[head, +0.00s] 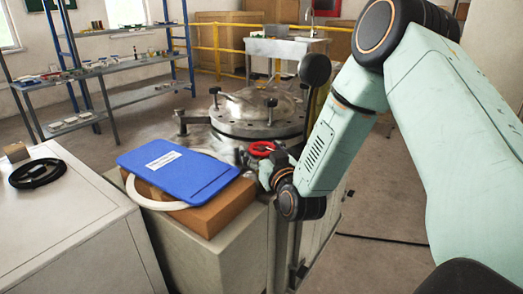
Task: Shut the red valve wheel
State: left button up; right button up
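The red valve wheel (262,148) shows as a small red ring in the middle of the head view, just in front of the round metal lid (262,108). My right arm comes in from the right, and its gripper (252,158) is at the wheel. The dark fingers are close to the wheel's near side and partly cover it. They are too small to tell whether they touch or grip it. My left gripper is not in view.
A white cabinet (70,225) with a black cable coil (38,172) is at left. Shelves (130,64) and a yellow railing (215,50) stand behind. Open floor lies at right.

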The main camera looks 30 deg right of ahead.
jog(key=shift+o, duration=0.7)
jog(key=v, duration=1.2)
jog(key=shift+w, duration=0.1)
jog(key=x, duration=1.1)
jog(key=shift+w+d, duration=0.1)
jog(key=shift+w, duration=0.4)
